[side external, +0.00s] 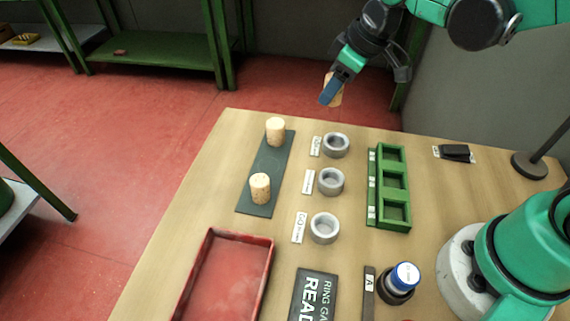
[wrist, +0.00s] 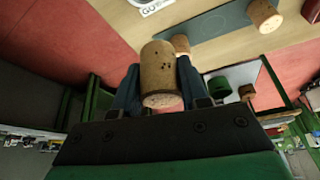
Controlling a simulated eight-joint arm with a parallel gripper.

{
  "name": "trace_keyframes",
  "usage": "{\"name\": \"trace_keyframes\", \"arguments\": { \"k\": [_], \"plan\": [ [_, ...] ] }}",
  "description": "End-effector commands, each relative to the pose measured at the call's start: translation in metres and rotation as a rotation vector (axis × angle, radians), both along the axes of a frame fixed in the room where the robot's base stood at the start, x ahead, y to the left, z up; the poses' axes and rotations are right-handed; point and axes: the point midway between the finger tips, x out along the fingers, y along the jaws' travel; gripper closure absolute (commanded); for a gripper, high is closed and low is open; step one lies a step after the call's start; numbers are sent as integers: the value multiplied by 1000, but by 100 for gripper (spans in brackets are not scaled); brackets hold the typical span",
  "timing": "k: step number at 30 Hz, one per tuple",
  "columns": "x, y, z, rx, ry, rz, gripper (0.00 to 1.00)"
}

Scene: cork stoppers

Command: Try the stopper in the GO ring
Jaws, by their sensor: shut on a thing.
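My gripper (side external: 332,86) is shut on a tan cork stopper (side external: 337,96), held high above the far edge of the table. In the wrist view the held stopper (wrist: 160,75) sits between the two blue fingers, its speckled end face showing. Three grey rings stand in a column on the table: a far ring (side external: 336,144), a middle ring (side external: 330,181) and a near ring (side external: 324,228). A label reading GO (wrist: 150,6) is cut by the wrist view's top edge.
Two more cork stoppers, far (side external: 276,131) and near (side external: 260,188), stand on a dark mat (side external: 264,168). A green three-compartment rack (side external: 390,188) is right of the rings. A red tray (side external: 268,262), a sign (side external: 314,295) and a blue-topped item (side external: 404,276) lie nearer.

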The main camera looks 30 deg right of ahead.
Motion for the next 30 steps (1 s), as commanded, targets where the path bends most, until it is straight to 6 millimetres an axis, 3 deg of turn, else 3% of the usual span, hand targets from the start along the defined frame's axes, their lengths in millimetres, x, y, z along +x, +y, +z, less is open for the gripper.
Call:
{"name": "trace_keyframes", "arguments": {
  "k": [6, 30],
  "plan": [
    [-12, -17, -16, 1, -1, -74, 100],
    [-11, -16, -76, 1, -1, -72, 100]
  ]
}}
